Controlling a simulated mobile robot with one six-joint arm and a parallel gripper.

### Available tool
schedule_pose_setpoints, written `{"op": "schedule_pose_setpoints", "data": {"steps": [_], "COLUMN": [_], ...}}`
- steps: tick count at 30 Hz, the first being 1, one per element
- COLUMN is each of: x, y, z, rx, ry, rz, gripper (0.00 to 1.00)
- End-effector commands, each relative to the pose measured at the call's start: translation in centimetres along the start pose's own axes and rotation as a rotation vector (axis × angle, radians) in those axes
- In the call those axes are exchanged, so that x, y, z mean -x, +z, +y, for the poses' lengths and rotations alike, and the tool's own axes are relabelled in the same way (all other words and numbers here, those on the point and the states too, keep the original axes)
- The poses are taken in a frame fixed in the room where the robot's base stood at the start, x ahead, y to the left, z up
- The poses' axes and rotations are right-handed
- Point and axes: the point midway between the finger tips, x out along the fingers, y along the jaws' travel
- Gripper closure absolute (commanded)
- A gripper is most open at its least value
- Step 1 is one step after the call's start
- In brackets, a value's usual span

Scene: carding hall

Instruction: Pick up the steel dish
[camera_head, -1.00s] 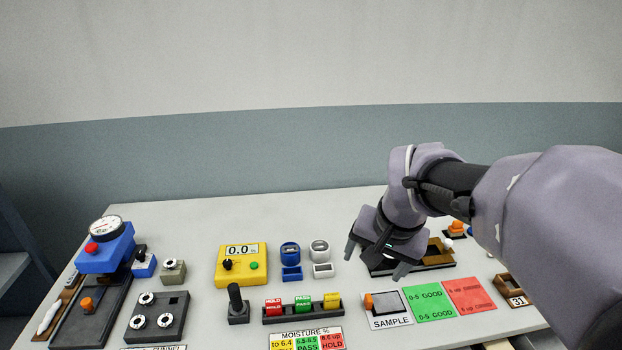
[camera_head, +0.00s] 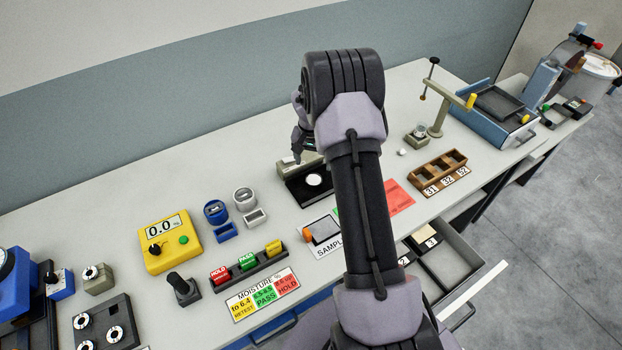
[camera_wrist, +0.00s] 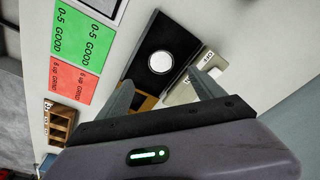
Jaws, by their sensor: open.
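A pale round disc (camera_head: 313,180) lies on a black board (camera_head: 302,195) behind my arm. It is the most dish-like thing near my gripper, but I cannot tell for sure that it is the steel dish. In the wrist view the disc (camera_wrist: 160,62) shows whole, just beyond the fingertips, and nothing is held. My gripper (camera_wrist: 160,88) is open, its two fingers spread above the board. In the head view my gripper (camera_head: 297,150) is over the back of the board, partly hidden by my arm.
Left of the board stand a grey round holder (camera_head: 243,199), a blue one (camera_head: 216,212) and a yellow meter (camera_head: 170,240). A SAMPLE card (camera_head: 322,238) lies in front. A wooden tray (camera_head: 438,172) and a post stand (camera_head: 437,115) are to the right. A drawer (camera_head: 455,262) is open below.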

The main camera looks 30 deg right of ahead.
Motion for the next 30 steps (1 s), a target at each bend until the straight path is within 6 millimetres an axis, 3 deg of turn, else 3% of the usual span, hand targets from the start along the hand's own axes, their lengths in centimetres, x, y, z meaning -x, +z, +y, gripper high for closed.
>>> {"op": "schedule_pose_setpoints", "data": {"steps": [3, 8, 15, 23, 30], "x": [-3.1, -5.0, -9.4, -9.9, -9.9], "y": [0.1, 0.0, 0.1, 0.1, 0.1], "z": [0.0, 0.0, -0.1, -0.1, -0.1], "rx": [0.001, 0.001, 0.0, 0.001, 0.001], "ry": [0.001, 0.0, 0.0, -0.001, -0.001], "rz": [-0.002, 0.0, 0.0, 0.0, 0.0], "gripper": [0.23, 0.23, 0.23, 0.23, 0.68]}}
